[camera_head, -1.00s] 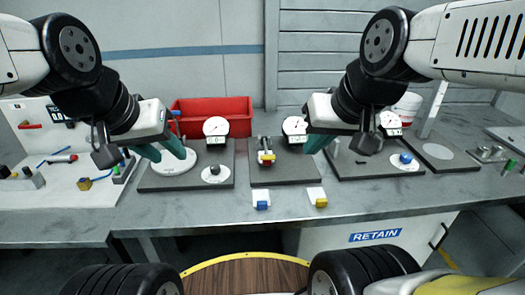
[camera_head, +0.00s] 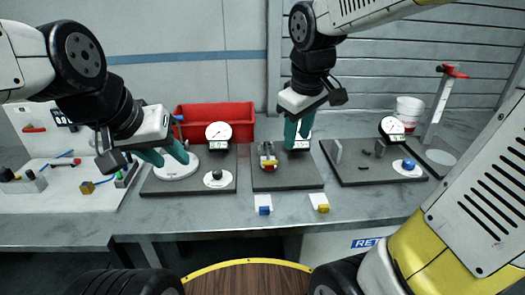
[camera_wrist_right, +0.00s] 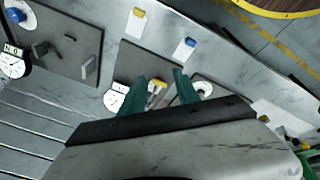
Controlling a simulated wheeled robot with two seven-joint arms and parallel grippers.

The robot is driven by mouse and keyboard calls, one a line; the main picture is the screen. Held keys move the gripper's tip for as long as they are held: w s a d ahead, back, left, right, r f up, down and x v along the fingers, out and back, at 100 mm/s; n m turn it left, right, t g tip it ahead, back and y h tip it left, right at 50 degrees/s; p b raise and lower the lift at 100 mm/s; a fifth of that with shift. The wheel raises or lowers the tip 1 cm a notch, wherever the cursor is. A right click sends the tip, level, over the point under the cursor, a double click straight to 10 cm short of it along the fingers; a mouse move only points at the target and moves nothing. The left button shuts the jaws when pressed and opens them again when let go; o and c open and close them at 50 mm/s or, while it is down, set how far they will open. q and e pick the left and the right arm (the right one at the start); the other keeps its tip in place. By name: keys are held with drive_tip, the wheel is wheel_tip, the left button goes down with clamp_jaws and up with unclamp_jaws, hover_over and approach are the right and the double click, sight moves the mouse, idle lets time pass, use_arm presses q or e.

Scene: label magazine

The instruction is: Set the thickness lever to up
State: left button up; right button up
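No label in view names the thickness lever. A small metal fixture with a yellow and red top (camera_head: 267,160) stands on the middle dark board (camera_head: 288,180); it may carry the lever, but its position is too small to read. My right gripper (camera_head: 298,132) points down over the back of this board, in front of its dial gauge. In the right wrist view, the yellow top (camera_wrist_right: 157,87) shows between the open fingertips of the right gripper (camera_wrist_right: 160,85), with no grasp visible. My left gripper (camera_head: 168,156) is open and empty above the left board's white disc (camera_head: 178,170).
A red bin (camera_head: 240,112) stands behind the boards. The left board has a dial gauge (camera_head: 218,132); the right board (camera_head: 365,168) has another (camera_head: 392,127). Blue (camera_head: 264,210) and yellow (camera_head: 322,208) blocks sit at the front. A red-handled post (camera_head: 440,100) rises far right.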

drive_tip(key=w+a+f+n+g+h, duration=0.1)
drive_tip(key=w+a+f+n+h, duration=0.25)
drive_tip(key=w+n, duration=0.35)
drive_tip(key=n+h, duration=0.1)
drive_tip(key=n, duration=0.2)
approach(266, 162)
drive_tip(key=f, duration=0.1)
drive_tip(key=x, duration=0.7)
drive_tip(key=shift+w+d, duration=0.35)
drive_tip(key=shift+d, duration=0.15)
drive_tip(key=shift+c, duration=0.5)
clamp_jaws()
